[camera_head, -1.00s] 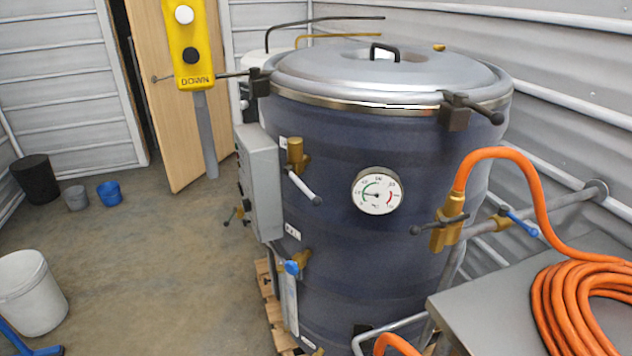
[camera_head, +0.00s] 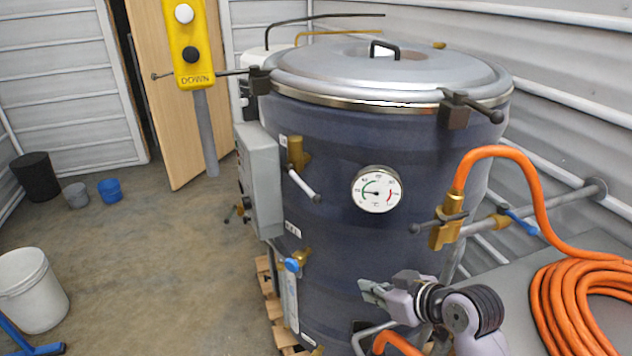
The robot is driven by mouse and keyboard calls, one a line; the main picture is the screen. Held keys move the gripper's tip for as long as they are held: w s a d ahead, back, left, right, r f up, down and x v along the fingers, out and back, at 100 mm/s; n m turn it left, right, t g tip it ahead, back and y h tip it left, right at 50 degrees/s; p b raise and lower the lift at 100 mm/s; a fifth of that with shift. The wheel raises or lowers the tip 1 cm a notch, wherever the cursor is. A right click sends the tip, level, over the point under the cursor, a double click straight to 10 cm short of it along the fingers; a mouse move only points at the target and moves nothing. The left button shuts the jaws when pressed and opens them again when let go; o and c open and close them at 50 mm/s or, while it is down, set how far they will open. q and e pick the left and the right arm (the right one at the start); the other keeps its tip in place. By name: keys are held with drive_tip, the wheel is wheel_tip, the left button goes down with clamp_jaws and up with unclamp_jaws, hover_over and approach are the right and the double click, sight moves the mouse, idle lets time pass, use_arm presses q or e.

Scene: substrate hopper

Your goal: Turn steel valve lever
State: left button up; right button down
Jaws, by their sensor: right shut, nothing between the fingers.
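A brass valve (camera_head: 297,153) with a pale grey, steel-looking lever (camera_head: 304,186) sits on the upper left of the dark blue tank (camera_head: 335,240); the lever slants down to the right. Another brass valve (camera_head: 446,232) with a dark grey bar lever (camera_head: 437,221) joins the orange hose at the tank's right. The frames do not settle which lever is the task's. My right gripper (camera_head: 368,292) is shut and empty in front of the lower tank, pointing left. It is below both levers and apart from them. My left gripper is not in view.
A blue-handled valve (camera_head: 520,222) is on the pipe at right. An orange hose (camera_head: 580,305) lies coiled on a grey table (camera_head: 500,285). A yellow pendant (camera_head: 187,60) hangs at upper left. A white bucket (camera_head: 30,295) stands on the floor, which is mostly clear.

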drive_tip(key=w+a+r+n+t+y, duration=0.15)
drive_tip(key=w+r, duration=0.35)
drive_tip(key=r, duration=0.5)
drive_tip(key=w+a+r+n+t+y, duration=0.1)
drive_tip(key=w+a+r+n+y, duration=0.15)
drive_tip(key=w+r, duration=0.45)
drive_tip(key=p, duration=0.3)
hover_over(316, 196)
drive_tip(key=shift+s+d+f, duration=0.1)
drive_tip(key=shift+s+f, duration=0.15)
drive_tip(key=shift+f, duration=0.2)
drive_tip(key=shift+s+d+f, duration=0.1)
drive_tip(key=shift+s+f, duration=0.1)
drive_tip(key=shift+f, duration=0.25)
drive_tip(key=shift+w+a+f+p, duration=0.2)
drive_tip(key=shift+w+f+p, duration=0.15)
drive_tip(key=shift+f, duration=0.35)
drive_tip(key=shift+f+b, duration=0.3)
drive_tip(key=shift+b, duration=0.25)
